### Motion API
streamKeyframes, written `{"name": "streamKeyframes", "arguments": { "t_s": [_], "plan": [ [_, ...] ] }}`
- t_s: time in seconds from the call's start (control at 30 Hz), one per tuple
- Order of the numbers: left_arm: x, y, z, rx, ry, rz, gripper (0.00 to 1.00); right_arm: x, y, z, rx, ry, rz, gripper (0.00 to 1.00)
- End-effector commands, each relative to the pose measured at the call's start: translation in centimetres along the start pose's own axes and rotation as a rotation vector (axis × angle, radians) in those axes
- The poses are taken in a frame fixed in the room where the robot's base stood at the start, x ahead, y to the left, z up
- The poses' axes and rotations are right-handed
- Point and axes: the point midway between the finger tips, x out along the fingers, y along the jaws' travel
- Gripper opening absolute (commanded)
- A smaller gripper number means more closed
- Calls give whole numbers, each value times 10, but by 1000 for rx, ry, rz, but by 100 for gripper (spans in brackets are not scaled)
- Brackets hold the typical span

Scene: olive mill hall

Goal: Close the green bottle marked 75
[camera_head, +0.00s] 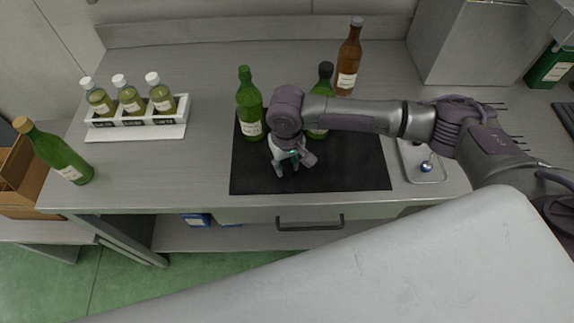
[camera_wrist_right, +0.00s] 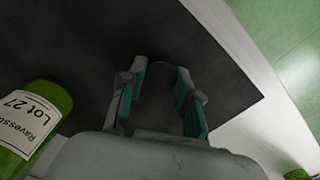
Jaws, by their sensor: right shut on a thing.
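A green bottle (camera_head: 249,112) with a green top stands at the mat's left back. In the right wrist view a green bottle (camera_wrist_right: 32,118) carries a label reading "Lot 27". A second green bottle (camera_head: 325,72) with a black top stands behind my right arm, which hides part of it. A third green bottle (camera_head: 60,155) with a tan top stands at the table's left. I cannot read a 75 on any of them. My right gripper (camera_head: 288,170) points down over the mat, shut on a small dark round thing (camera_wrist_right: 170,76), partly hidden between its fingers. My left gripper is out of view.
The black mat (camera_head: 350,172) is bare in front. A brown bottle (camera_head: 348,62) stands behind. A white rack (camera_head: 135,130) of small bottles is at left.

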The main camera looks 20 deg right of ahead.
Motion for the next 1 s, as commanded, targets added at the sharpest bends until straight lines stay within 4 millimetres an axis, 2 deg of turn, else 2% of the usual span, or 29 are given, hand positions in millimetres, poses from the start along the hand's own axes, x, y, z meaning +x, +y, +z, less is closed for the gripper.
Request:
{"name": "streamKeyframes", "arguments": {
  "t_s": [0.13,0.23,0.5,0.7,0.83,1.0],
  "plan": [
    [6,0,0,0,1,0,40,-15,0,-1,-1,3,0,20],
    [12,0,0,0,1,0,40,-35,0,-1,-1,5,-2,20],
    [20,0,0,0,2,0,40,-70,22,58,-1,2,1,20],
    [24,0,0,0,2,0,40,-92,34,92,-1,1,2,20],
    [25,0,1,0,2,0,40,-100,38,104,1,0,1,20],
    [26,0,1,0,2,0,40,-104,40,110,0,0,1,20]
  ]
}}
